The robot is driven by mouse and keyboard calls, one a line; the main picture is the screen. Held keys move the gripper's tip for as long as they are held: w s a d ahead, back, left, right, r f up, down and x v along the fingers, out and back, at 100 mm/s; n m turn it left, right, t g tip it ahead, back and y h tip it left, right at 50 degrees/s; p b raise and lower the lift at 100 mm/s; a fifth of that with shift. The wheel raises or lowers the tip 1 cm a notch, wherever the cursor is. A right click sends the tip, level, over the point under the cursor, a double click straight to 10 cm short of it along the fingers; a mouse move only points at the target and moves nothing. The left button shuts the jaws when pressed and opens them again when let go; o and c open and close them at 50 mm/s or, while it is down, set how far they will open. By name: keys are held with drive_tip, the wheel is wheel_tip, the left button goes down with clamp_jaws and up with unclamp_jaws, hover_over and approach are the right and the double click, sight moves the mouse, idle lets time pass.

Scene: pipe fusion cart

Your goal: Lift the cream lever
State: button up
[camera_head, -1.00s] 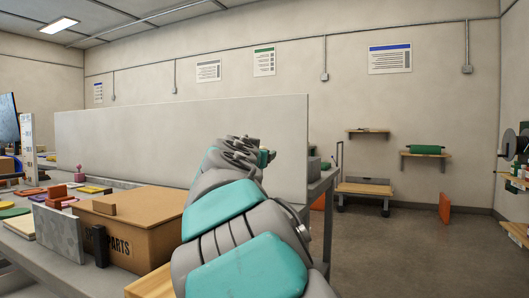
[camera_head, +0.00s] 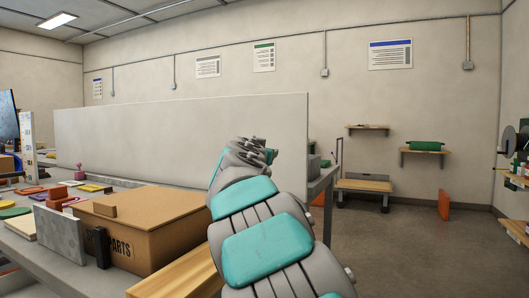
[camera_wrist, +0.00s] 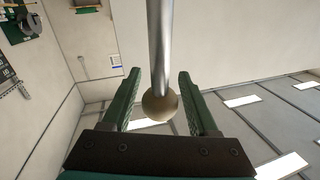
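In the wrist view, the lever shows as a bare metal rod (camera_wrist: 160,45) ending in a round cream-tan knob (camera_wrist: 160,105). The rod comes in from the top of the picture. My gripper (camera_wrist: 160,76) has two green ribbed fingers standing apart, one on each side of the knob and lower rod. Gaps show on both sides, so the fingers look open and not pressed on it. In the head view, my arm hides most of my gripper (camera_head: 270,155), and I cannot make out the lever there.
A cardboard parts box (camera_head: 150,222) sits on the grey bench at left, near my arm. A pale upright panel (camera_head: 180,140) stands behind it. A low cart (camera_head: 364,186) and a wall shelf with a green roll (camera_head: 427,146) are at right.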

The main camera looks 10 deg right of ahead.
clamp_jaws()
idle(1.1)
